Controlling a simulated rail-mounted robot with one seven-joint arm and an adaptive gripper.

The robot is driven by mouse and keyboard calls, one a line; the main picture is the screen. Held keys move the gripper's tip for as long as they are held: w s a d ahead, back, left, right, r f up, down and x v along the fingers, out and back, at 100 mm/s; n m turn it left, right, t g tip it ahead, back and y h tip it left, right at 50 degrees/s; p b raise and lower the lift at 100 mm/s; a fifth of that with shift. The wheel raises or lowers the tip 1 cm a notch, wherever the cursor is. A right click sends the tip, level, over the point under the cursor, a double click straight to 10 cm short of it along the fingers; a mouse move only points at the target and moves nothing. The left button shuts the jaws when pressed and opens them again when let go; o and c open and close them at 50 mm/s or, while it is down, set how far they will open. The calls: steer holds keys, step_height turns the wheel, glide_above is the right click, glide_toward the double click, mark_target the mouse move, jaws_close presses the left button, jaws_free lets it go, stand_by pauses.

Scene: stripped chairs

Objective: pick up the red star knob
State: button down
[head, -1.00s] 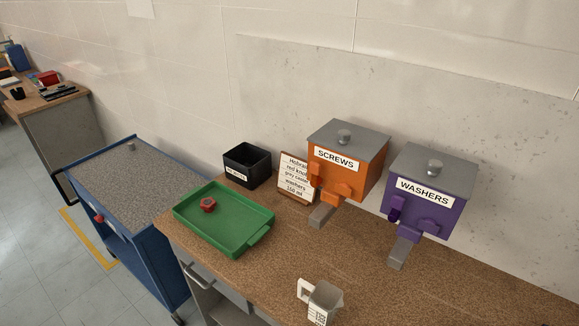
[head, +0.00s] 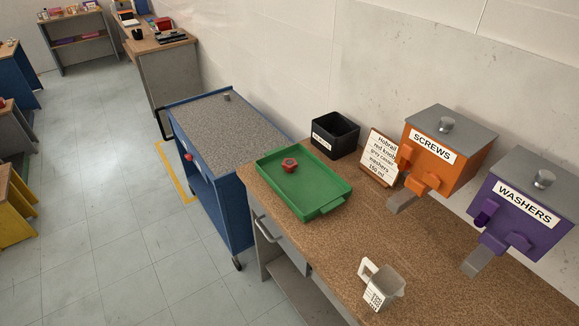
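A small red knob (head: 289,165) lies in the green tray (head: 333,201), near the tray's far left part. Its exact star shape is too small to make out. The tray sits at the left end of the brown workbench (head: 420,240). My gripper is in no view, so its state is hidden.
A black bin (head: 334,134), a text card (head: 379,158), an orange screws dispenser (head: 447,148) and a purple washers dispenser (head: 521,208) stand along the wall. A blue cart (head: 211,125) is left of the bench.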

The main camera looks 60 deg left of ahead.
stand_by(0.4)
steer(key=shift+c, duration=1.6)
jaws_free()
